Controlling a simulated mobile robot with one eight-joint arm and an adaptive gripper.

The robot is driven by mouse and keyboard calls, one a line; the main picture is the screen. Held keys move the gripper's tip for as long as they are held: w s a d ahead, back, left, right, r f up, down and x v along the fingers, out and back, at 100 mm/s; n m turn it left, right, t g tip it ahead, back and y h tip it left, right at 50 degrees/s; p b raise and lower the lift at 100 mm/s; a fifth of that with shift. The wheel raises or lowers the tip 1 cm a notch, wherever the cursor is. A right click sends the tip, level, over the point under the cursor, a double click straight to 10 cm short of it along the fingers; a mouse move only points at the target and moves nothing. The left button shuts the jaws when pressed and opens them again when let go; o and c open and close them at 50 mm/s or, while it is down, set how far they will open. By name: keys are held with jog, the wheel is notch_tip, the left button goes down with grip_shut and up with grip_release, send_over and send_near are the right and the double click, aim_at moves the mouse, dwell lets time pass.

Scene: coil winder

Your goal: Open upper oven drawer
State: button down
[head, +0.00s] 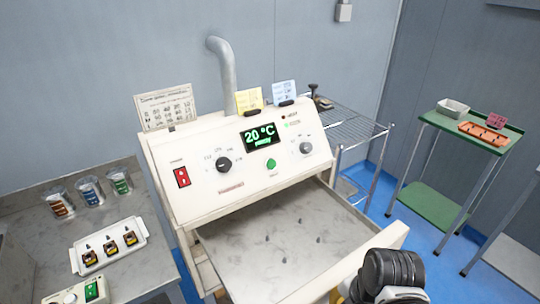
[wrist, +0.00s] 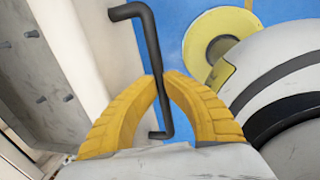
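The upper oven drawer (head: 280,240) is pulled out from the front of the cream oven (head: 235,150). Its grey floor with several small pegs shows in the head view, and part of it shows at the left of the wrist view (wrist: 40,85). In the wrist view, the black bar handle (wrist: 150,40) stands off the cream drawer front (wrist: 95,60). My gripper (wrist: 165,82) has its two yellow fingers closed around the handle's bar.
A steel table (head: 130,270) on the left holds a white tray (head: 110,246) with small parts and several cups. A wire rack (head: 350,128) stands behind the oven. A green-topped cart (head: 450,125) stands at the right. Blue floor is free between cart and oven.

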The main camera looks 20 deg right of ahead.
jog(key=c, duration=1.4)
grip_release()
jog(key=shift+s+d+r, duration=0.1)
jog(key=shift+s+r, duration=0.25)
jog(key=shift+r, duration=1.6)
jog(key=shift+s+d+r, duration=0.15)
jog(key=shift+s+r, duration=0.25)
jog(key=shift+r, duration=1.6)
jog(key=shift+s+d+r, duration=0.1)
jog(key=shift+s+r, duration=0.25)
jog(key=shift+r, duration=1.6)
jog(key=w+a+r+m+t, duration=0.1)
jog(key=w+m, duration=0.3)
jog(key=m, duration=0.3)
jog(key=w+a+r+m+t, duration=0.2)
jog(key=w+m, duration=0.2)
jog(key=m, duration=0.3)
jog(key=w+a+r+m+t, duration=0.2)
jog(key=w+m, duration=0.2)
jog(key=m, duration=0.3)
jog(key=shift+w+a+m+h, duration=0.2)
jog(key=shift+w+m+h, duration=0.1)
